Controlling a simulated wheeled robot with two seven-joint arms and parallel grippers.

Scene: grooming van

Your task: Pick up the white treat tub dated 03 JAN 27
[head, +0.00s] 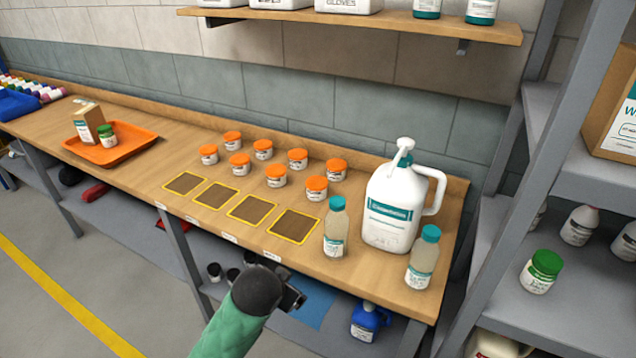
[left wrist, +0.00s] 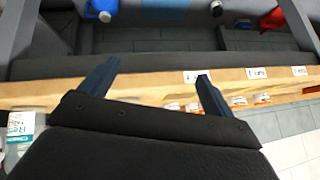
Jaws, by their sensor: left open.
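Several white tubs with orange lids, one of them this tub (head: 276,176), stand in two loose rows on the wooden bench (head: 150,190), behind four yellow-edged dark squares. Their labels are too small to read, so I cannot tell which is dated 03 JAN 27. A green-lidded white tub (head: 107,136) is on the orange tray (head: 125,150), and another green-lidded tub (head: 541,272) is on the right shelf. My left gripper (head: 292,298) is in front of the bench's front edge, away from the tubs. In the left wrist view its fingers (left wrist: 156,88) are apart and empty. My right gripper is out of view.
A large white pump jug (head: 395,208) and two teal-capped bottles (head: 335,228) (head: 422,258) stand at the bench's right end. A wall shelf (head: 350,25) hangs above. A grey rack (head: 590,170) stands at right. The bench between tray and squares is clear.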

